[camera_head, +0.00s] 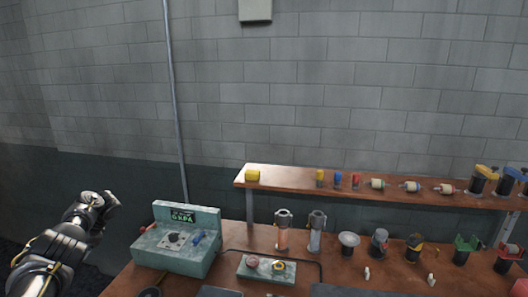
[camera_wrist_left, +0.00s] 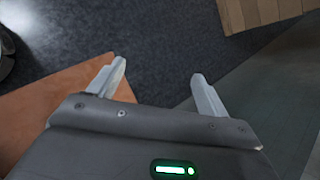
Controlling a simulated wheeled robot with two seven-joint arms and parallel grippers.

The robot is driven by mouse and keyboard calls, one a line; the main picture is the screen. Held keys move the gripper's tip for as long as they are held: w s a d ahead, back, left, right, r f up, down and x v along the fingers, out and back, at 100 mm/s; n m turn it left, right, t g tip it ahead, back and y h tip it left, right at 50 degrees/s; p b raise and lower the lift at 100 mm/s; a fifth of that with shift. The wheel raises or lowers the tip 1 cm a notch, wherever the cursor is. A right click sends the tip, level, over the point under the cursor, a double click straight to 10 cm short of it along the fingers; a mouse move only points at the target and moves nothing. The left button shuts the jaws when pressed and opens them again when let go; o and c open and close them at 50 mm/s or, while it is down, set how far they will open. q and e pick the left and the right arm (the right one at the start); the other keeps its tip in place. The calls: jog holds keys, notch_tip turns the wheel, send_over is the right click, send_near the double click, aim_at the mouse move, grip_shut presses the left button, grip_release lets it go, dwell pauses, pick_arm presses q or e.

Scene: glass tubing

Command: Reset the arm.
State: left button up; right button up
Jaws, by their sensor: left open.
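My left arm comes in from the left in the head view, off the left edge of the workbench. My left gripper (camera_head: 97,199) is raised there, apart from everything on the bench, and its fingers are hard to make out. In the left wrist view the left gripper (camera_wrist_left: 158,84) has its two pale fingers spread wide with nothing between them. Dark floor (camera_wrist_left: 165,40) shows beyond the fingers. My right gripper is not in view.
The brown workbench (camera_head: 215,268) fills the lower right. A green control box (camera_head: 178,240) stands at its left end. Glass-and-metal fittings (camera_head: 283,230) and other parts stand farther right. A raised shelf (camera_head: 285,177) holds several small parts. A grey pipe (camera_head: 174,95) runs up the wall.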

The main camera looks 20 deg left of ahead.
pick_arm(q)
jog(key=s+a+f+t+y, duration=0.1)
jog(key=s+f, duration=0.1)
jog(key=f, duration=0.3)
jog(key=s+a+f, duration=0.2)
jog(key=f, duration=0.4)
jog(key=s+a+f+m+t+y, duration=0.1)
jog(key=s+f+t, duration=0.2)
jog(key=s+f, duration=0.65)
jog(key=s+a+f+m+t+y, duration=0.15)
jog(key=s+f+t, duration=0.35)
jog(key=s, duration=0.8)
jog(key=s+d+f+n+g+h, duration=0.1)
jog(key=s+d+f+h, duration=0.2)
jog(key=d+f, duration=0.95)
jog(key=s+d+f+n+g+h, duration=0.1)
jog(key=s+d+f+h, duration=0.15)
jog(key=d+f, duration=0.95)
jog(key=s+d+f+n+h, duration=0.1)
jog(key=d+f+h, duration=0.15)
jog(key=d, duration=1.55)
jog(key=s+d+f+n+h, duration=0.1)
jog(key=s+d+f+h, duration=0.15)
jog(key=d, duration=1.55)
notch_tip(320, 180, down, 15)
jog(key=d+b, duration=0.1)
jog(key=b, duration=1.3)
jog(key=shift+w+d+g+y, duration=0.25)
jog(key=shift+w+g+y, duration=0.05)
jog(key=shift+w+y, duration=0.15)
